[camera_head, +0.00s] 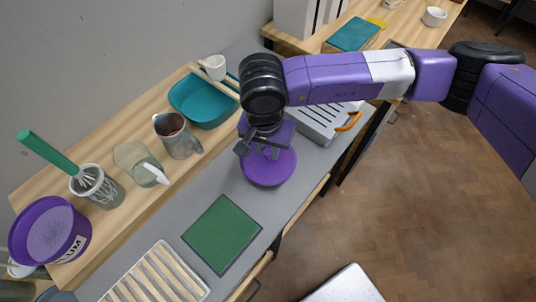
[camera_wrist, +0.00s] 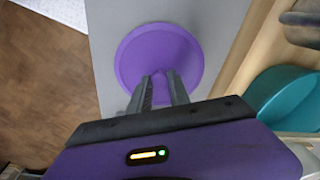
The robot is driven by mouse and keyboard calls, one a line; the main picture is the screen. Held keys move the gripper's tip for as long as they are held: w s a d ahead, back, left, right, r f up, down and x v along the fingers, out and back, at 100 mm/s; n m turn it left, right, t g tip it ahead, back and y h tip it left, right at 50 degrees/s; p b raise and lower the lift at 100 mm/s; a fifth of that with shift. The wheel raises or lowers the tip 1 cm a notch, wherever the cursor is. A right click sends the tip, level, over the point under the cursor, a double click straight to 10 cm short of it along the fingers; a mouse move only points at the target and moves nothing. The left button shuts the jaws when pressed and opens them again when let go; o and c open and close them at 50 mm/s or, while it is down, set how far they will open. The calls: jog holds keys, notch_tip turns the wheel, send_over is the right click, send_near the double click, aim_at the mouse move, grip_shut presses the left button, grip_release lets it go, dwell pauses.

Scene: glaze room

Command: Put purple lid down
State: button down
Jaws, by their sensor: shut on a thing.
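The purple lid (camera_head: 268,172) is a flat round disc below my gripper (camera_head: 262,150), over the grey worktop (camera_head: 200,195). In the wrist view the lid (camera_wrist: 150,45) lies flat, with my gripper's fingers (camera_wrist: 161,92) closed at its middle, where a small purple handle shows between them. I cannot tell whether the lid touches the worktop or hangs a little above it. A purple tub (camera_head: 45,230) with "LUM" readable on its label stands at the far left, filled with a pale purple material and without a lid on it.
A green mat (camera_head: 222,234) and a slatted wooden rack (camera_head: 155,275) lie on the worktop. Behind are a whisk in a jar (camera_head: 100,188), a clear jug (camera_head: 140,163), a metal jug (camera_head: 177,137) and a teal basin (camera_head: 205,100). A grey slotted box (camera_head: 320,122) stands right of the gripper.

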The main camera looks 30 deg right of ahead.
aim_at(268, 154)
jog(key=shift+f, duration=1.9)
jog(key=shift+f, duration=0.15)
jog(key=c, duration=1.2)
grip_release()
notch_tip(268, 154, up, 12)
jog(key=s+a+b, duration=0.1)
jog(key=shift+a, duration=0.1)
